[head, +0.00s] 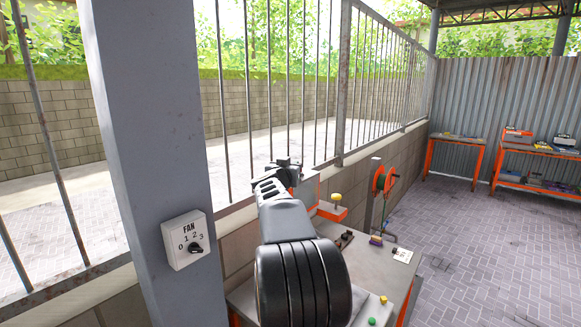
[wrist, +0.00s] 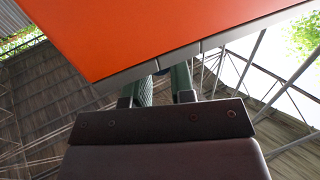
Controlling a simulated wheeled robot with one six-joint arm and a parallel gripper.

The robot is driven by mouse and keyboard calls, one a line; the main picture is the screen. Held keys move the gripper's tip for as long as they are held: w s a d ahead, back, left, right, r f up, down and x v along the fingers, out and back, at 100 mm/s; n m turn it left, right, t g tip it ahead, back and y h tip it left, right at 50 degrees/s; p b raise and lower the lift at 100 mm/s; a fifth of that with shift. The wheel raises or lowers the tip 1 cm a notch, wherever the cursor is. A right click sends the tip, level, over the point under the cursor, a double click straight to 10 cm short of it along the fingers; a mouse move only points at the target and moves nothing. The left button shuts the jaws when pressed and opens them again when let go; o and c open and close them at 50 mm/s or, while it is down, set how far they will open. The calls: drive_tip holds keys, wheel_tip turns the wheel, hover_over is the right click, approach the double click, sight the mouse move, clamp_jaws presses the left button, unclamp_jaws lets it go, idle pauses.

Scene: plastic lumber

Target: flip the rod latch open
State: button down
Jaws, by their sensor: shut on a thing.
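In the head view my arm and gripper hide the latch.
A grey post (head: 150,150) with a fan switch (head: 184,240) stands left of my arm. A barred fence runs behind. The paved floor at right is clear.

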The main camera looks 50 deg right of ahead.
drive_tip(key=m+g+p, duration=0.1)
drive_tip(key=p, duration=0.1)
drive_tip(key=g+h+p, duration=0.1)
drive_tip(key=shift+a+r+m+g+p, duration=0.1)
drive_tip(key=shift+r+m+g+p, duration=0.2)
drive_tip(key=shift+m+p, duration=0.1)
drive_tip(key=m+g+p, duration=0.1)
drive_tip(key=g, duration=0.1)
drive_tip(key=shift+f+m+g+h, duration=0.15)
drive_tip(key=shift+m+g+h, duration=0.15)
drive_tip(key=m+g, duration=0.1)
drive_tip(key=g, duration=0.1)
drive_tip(key=m+g, duration=0.3)
drive_tip(key=g, duration=0.2)
drive_tip(key=shift+s+a+f+m, duration=0.1)
drive_tip(key=shift+a+f+m, duration=0.15)
drive_tip(key=shift+m, duration=0.15)
drive_tip(key=m+g+y, duration=0.1)
drive_tip(key=m+g, duration=0.1)
drive_tip(key=g, duration=0.1)
drive_tip(key=m+g+y, duration=0.2)
drive_tip(key=g, duration=0.1)
drive_tip(key=shift+s+a, duration=0.1)
drive_tip(key=shift+a, duration=0.05)
drive_tip(key=shift+r+m+g+y, duration=0.1)
drive_tip(key=shift+m+g+y, duration=0.5)
drive_tip(key=shift+g, duration=0.1)
drive_tip(key=c, duration=1)
unclamp_jaws()
drive_tip(key=shift+r, duration=0.1)
